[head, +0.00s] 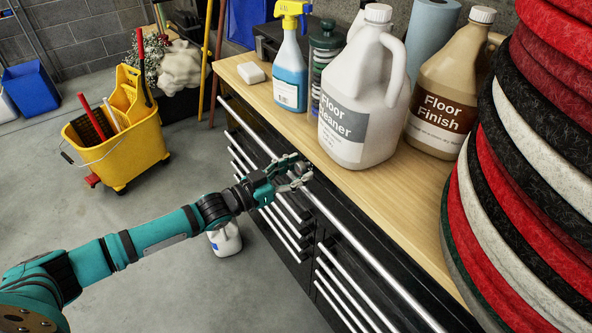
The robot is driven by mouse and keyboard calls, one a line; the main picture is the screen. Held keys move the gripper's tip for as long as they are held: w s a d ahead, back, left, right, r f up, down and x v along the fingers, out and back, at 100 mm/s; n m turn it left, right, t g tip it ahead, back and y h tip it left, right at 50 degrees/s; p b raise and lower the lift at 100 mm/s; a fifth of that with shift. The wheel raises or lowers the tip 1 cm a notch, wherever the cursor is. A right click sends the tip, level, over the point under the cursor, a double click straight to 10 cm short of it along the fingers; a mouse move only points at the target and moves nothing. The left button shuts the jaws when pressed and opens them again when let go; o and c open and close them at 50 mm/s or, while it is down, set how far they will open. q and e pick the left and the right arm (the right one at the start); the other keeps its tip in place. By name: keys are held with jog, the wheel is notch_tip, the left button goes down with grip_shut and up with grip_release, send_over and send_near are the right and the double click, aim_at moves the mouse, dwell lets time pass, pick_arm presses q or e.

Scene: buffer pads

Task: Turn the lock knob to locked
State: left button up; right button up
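My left gripper (298,176) is at the front of the black drawer cabinet (262,130), level with the long silver rail (345,232) below the wooden top. Its fingertips overlap the rail and the dark cabinet front in the picture. Whether they touch either cannot be told, and the finger gap is too small to read. I cannot make out the lock knob; the gripper covers part of the cabinet front. My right gripper is out of view.
On the wooden top (390,198) stand a floor cleaner jug (362,90), a floor finish jug (448,85) and a blue spray bottle (290,65). Stacked pads (530,170) rise at right. A yellow mop bucket (125,140) stands on open floor. A white bottle (226,240) is below my arm.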

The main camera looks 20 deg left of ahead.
pick_arm(q)
grip_shut()
jog(key=shift+m, duration=0.8)
jog(key=shift+o, duration=1.3)
grip_release()
jog(key=v, duration=1.2)
